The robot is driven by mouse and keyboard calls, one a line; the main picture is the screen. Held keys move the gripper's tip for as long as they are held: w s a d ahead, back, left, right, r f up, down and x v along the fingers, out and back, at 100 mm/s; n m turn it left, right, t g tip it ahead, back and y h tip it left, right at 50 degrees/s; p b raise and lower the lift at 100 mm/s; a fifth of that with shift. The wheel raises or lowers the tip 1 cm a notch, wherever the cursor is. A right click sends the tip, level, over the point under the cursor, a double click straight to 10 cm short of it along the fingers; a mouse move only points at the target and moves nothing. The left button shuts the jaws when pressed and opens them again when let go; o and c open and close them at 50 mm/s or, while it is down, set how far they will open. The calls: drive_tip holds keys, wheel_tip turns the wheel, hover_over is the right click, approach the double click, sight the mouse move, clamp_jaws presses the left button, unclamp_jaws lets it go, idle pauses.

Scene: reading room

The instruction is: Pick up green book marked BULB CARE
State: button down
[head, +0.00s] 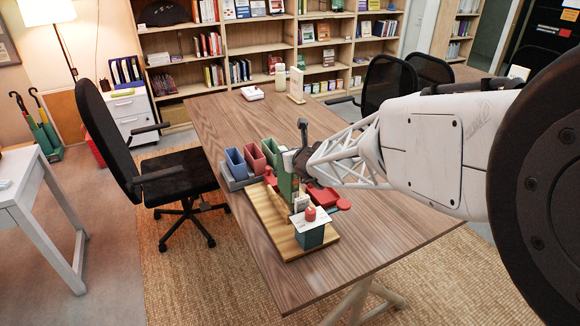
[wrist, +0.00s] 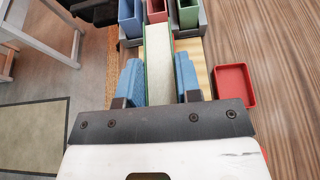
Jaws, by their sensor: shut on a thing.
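A green book (wrist: 158,50) with pale page edges stands upright between the blue-padded fingers of my gripper (wrist: 159,72) in the wrist view. My gripper is shut on it from both sides. In the head view the green book (head: 285,178) shows as a tall narrow green shape under my wrist, over the wooden board (head: 267,218). My arm hides part of it. Its marking cannot be read in either view.
Blue, red and green bins (head: 236,164) stand in a grey holder just beyond the book. A red tray (wrist: 234,87) lies to the right. A dark teal box (head: 311,238) with a white top and a red piece stands at the board's near end. The right tabletop is clear.

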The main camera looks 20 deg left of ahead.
drive_tip(key=shift+r, duration=1.2)
drive_tip(key=shift+w+a, duration=0.1)
